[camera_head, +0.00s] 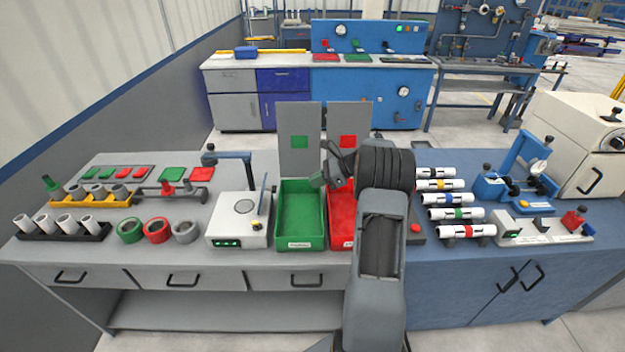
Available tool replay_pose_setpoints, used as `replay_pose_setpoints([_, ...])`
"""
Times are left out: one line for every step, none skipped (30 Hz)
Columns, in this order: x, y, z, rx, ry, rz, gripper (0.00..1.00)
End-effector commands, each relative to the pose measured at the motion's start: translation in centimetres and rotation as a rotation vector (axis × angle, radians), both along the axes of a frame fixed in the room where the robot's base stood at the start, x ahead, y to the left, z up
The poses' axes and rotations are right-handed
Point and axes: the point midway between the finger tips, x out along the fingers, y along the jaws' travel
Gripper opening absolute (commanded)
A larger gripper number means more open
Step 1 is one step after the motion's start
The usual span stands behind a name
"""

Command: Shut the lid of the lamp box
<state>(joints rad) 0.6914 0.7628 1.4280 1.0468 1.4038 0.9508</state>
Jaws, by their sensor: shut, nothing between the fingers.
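No box is plainly marked as the lamp box, and I cannot tell which one it is. A green open bin (301,217) and a red open bin (340,224) stand side by side on the bench. Behind them rise two upright grey panels, one with a green square (299,157) and one with a red square (361,118). A white box (238,230) with green lights on its front stands left of the green bin, with a thin tilted plate at its right side. My gripper (329,180) is shut and empty above the bins; my arm hides part of the red bin.
Left are colored rings (157,230), a black pipe rack (62,231) and a yellow rack (95,197). Right are several banded pipes (450,199), a blue gauge fixture (515,178) and a white panel (545,230) with a small green light. The bench's front strip is mostly clear.

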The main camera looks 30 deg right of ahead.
Motion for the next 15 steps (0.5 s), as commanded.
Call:
replay_pose_setpoints([0.4,0.9,-0.3,0.003,0.003,0.005,0.00])
replay_pose_setpoints([0.7,1.3,-0.6,0.001,0.002,0.004,0.00])
replay_pose_setpoints([1.0,1.9,-1.0,0.001,0.002,0.006,0.00])
replay_pose_setpoints([1.2,2.4,-1.3,0.001,0.002,0.006,0.00])
replay_pose_setpoints([1.5,2.8,-1.6,0.001,0.002,0.004,0.00])
replay_pose_setpoints([1.8,3.4,-2.0,0.001,0.003,0.005,0.00])
replay_pose_setpoints([2.0,3.9,-2.3,0.001,0.003,0.005,0.00])
replay_pose_setpoints([2.3,4.2,-2.6,0.000,0.002,0.005,0.00])
replay_pose_setpoints([2.6,4.8,-2.9,0.001,0.001,0.005,0.00])
replay_pose_setpoints([2.8,5.1,-3.2,0.000,0.002,0.005,0.00])
replay_pose_setpoints([3.0,5.5,-3.4,-0.001,0.002,0.005,0.00])
replay_pose_setpoints([3.3,6.0,-3.2,-0.002,0.000,0.005,0.00])
replay_pose_setpoints([3.5,6.3,-3.0,-0.002,-0.001,0.005,0.00])
replay_pose_setpoints([3.7,6.7,-2.9,-0.002,-0.001,0.005,0.00])
replay_pose_setpoints([3.9,7.0,-2.8,-0.003,-0.001,0.004,0.00])
